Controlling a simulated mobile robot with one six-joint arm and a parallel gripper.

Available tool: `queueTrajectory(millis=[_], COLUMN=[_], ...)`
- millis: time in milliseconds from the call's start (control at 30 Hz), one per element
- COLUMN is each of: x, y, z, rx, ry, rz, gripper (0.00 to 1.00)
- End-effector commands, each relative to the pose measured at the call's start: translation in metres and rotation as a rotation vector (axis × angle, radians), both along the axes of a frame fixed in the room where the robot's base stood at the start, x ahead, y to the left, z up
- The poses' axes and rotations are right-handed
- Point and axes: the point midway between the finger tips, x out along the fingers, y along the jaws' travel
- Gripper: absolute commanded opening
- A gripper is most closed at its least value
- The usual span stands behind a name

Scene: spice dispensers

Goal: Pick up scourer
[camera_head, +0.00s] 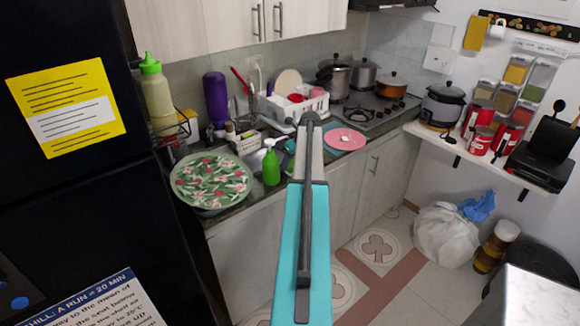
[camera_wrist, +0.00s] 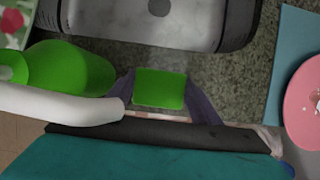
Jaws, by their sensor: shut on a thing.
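The scourer (camera_wrist: 160,88) is a bright green block in the middle of the wrist view. My gripper (camera_wrist: 158,92) has its two dark fingers on either side of it and is shut on it. The scourer is over the dark speckled counter; I cannot tell whether it still touches it. In the head view my arm covers the gripper, and I cannot make out the scourer there.
A green pump bottle (camera_head: 271,166) stands close left of my gripper, also in the wrist view (camera_wrist: 70,68). A pink plate (camera_head: 345,138) lies to the right. A floral plate (camera_head: 211,181) is at the counter's left. A metal sink (camera_wrist: 150,18) borders the scourer.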

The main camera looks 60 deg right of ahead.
Motion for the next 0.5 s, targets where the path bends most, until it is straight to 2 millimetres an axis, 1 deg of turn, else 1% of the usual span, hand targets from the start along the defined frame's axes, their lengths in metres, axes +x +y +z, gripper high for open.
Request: queueTrajectory(millis=[167, 467, 500], x=[0.0, 0.0, -0.004], y=[-0.001, -0.001, 0.003], z=[0.008, 0.032, 0.031], rx=[-0.001, -0.001, 0.0], ry=[-0.001, -0.001, 0.0], rz=[0.0, 0.0, -0.001], gripper=[0.33, 0.33, 0.33])
